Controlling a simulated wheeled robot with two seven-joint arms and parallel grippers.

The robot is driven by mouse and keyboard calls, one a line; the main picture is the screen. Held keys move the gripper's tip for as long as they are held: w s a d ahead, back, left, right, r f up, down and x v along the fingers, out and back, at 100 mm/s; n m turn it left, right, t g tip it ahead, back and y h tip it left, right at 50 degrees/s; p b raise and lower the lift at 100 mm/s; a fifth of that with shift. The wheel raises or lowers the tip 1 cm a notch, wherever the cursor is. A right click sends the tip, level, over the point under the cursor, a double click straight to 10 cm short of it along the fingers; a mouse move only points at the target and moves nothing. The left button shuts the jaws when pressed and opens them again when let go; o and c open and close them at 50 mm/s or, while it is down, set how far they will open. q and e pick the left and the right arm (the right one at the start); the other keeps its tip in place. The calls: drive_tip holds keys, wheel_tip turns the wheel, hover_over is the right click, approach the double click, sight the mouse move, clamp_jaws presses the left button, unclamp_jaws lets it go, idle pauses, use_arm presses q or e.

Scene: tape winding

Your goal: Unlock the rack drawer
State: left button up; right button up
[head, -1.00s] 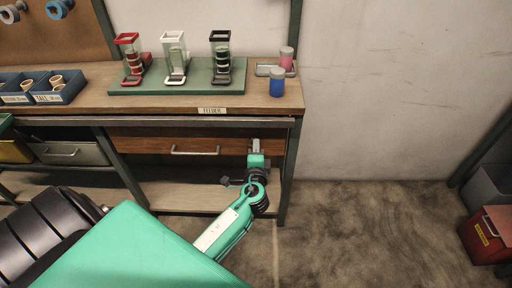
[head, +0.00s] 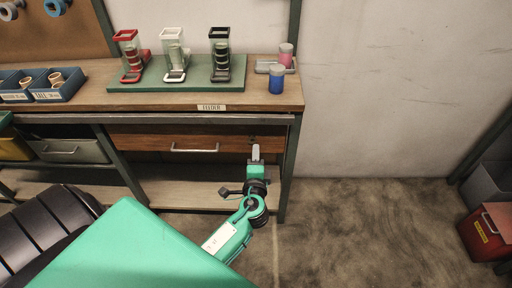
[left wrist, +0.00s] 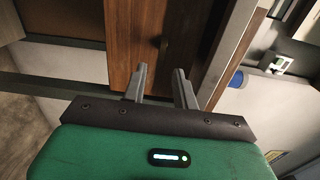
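The wooden rack drawer (head: 150,143) is shut under the bench top, with a metal bar handle (head: 194,150) on its front. A small dark lock spot (head: 252,138) shows near the drawer's right end; it also shows in the left wrist view as a dark spot (left wrist: 164,43). My left gripper (head: 256,152) is just below and in front of this lock, apart from it as far as I can tell. In the left wrist view its two fingers (left wrist: 161,82) stand apart with nothing between them. No key shows. My right gripper is out of view.
The bench's right leg (head: 290,170) stands close to my left gripper's right. A lower shelf (head: 185,194) lies below the drawer. A green board (head: 120,87) with several feeders and a blue jar (head: 277,80) are on the bench top. A red bin (head: 484,232) stands at far right.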

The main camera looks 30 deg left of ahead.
use_arm(q)
drive_tip(key=v, duration=0.9)
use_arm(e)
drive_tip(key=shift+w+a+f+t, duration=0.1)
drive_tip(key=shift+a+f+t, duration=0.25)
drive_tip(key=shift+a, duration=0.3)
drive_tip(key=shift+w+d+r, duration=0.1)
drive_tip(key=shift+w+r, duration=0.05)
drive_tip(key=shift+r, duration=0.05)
